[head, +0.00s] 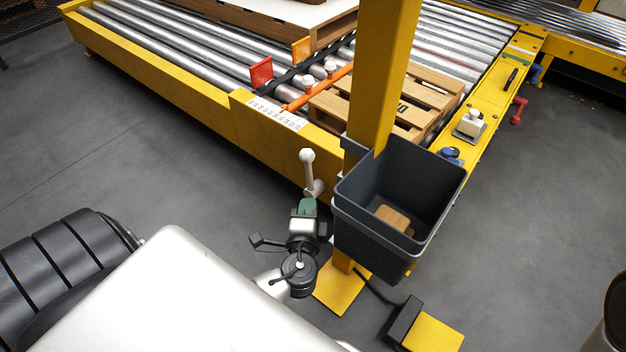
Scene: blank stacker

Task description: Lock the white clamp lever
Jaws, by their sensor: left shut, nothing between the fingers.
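The white clamp lever (308,172) stands upright with a round knob at its top, at the side of the yellow conveyor frame, left of the yellow post. My left gripper (307,206) is shut and empty. It is just below the lever's foot in the head view, with its tip close to the lever; I cannot tell whether they touch. The lower end of the lever's mount is partly hidden by the gripper. My right gripper is not in view.
A dark grey bin (349,216) with a brown block (393,217) inside hangs right of my left gripper. The yellow post (385,70) rises behind it. A roller conveyor (175,55) carries wooden pallets (435,88). A yellow foot pedal (432,334) lies below. Open floor (130,145) lies left.

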